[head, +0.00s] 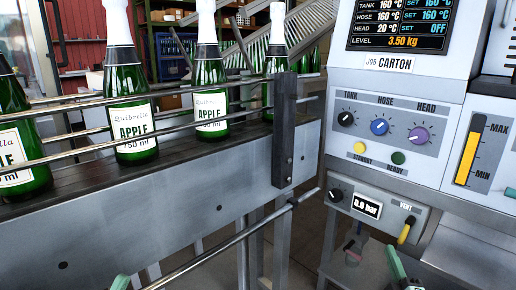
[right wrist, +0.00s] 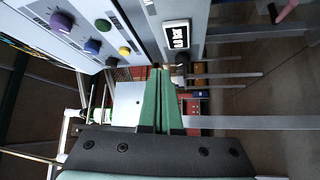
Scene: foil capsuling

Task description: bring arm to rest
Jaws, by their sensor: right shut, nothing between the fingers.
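My right gripper (head: 393,262) shows at the lower right of the head view as a narrow green finger shape, in front of the machine's lower panel. In the right wrist view its two green fingers (right wrist: 161,72) lie together, shut and empty. They are apart from the pressure gauge panel (right wrist: 178,38). Small green tips of my left gripper (head: 128,282) show at the bottom edge of the head view. The rest of it is out of frame.
Foil-topped green bottles (head: 131,110) stand on the conveyor (head: 185,185) between metal guide rails. A thin steel bar (head: 240,238) runs in front of the conveyor. The control machine (head: 400,160) with knobs and a 0.0 bar gauge (head: 366,206) fills the right.

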